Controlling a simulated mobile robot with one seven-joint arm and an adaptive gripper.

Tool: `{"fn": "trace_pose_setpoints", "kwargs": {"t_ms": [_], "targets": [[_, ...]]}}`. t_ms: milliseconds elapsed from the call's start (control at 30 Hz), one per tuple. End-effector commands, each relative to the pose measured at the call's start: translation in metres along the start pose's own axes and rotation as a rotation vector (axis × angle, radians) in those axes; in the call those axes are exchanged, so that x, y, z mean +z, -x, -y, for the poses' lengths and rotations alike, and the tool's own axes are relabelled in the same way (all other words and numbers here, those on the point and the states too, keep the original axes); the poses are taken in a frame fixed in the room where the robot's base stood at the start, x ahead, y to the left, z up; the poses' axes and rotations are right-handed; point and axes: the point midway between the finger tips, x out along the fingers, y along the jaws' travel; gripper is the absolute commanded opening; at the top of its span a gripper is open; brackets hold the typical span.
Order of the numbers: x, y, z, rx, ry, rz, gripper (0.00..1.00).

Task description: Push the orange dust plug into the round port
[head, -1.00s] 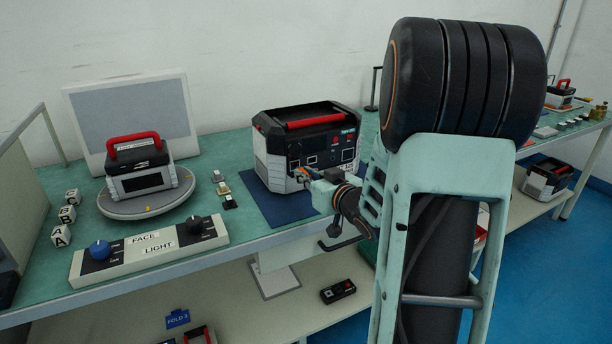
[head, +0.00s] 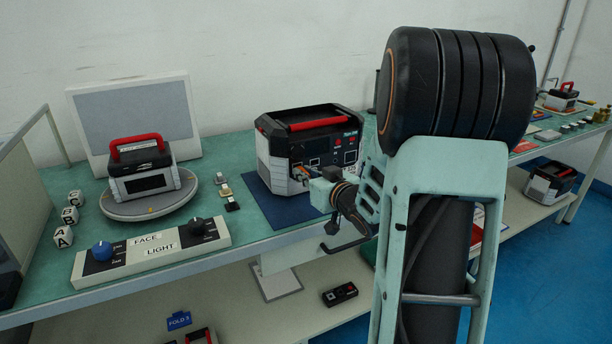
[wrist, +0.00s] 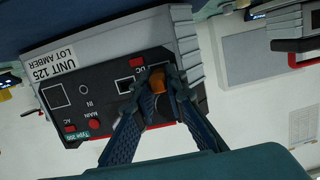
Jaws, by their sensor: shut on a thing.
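The orange dust plug (wrist: 157,82) is between the two fingertips of my gripper (wrist: 156,84), which is shut on it. The plug is right in front of the panel of the black-and-grey unit (wrist: 60,78); I cannot tell whether it touches. A small round opening (wrist: 83,89) shows by the "IN" label, to the left of the plug. Anything directly behind the plug and fingers is hidden. In the head view, the unit (head: 282,140) stands on a blue mat, and my gripper (head: 304,178) is at its front face.
A smaller red-handled unit (head: 143,180) sits on a round turntable (head: 115,208) at left. A panel with knobs (head: 150,250) lies along the table's front edge. Small connectors (head: 230,205) lie left of the blue mat (head: 280,212). A shelf (head: 245,310) runs below.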

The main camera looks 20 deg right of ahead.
Motion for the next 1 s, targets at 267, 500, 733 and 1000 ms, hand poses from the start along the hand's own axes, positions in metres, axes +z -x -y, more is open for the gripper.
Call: {"fn": "trace_pose_setpoints", "kwargs": {"t_ms": [267,500,733,1000], "targets": [[-0.002,-0.006,0.001,-0.002,0.0,-0.002,0.0],[-0.002,-0.006,0.001,-0.001,0.0,-0.001,0.32],[-0.001,-0.005,0.0,-0.001,0.0,0.0,0.32],[-0.002,0.027,0.0,0.002,0.001,-0.001,0.32]]}}
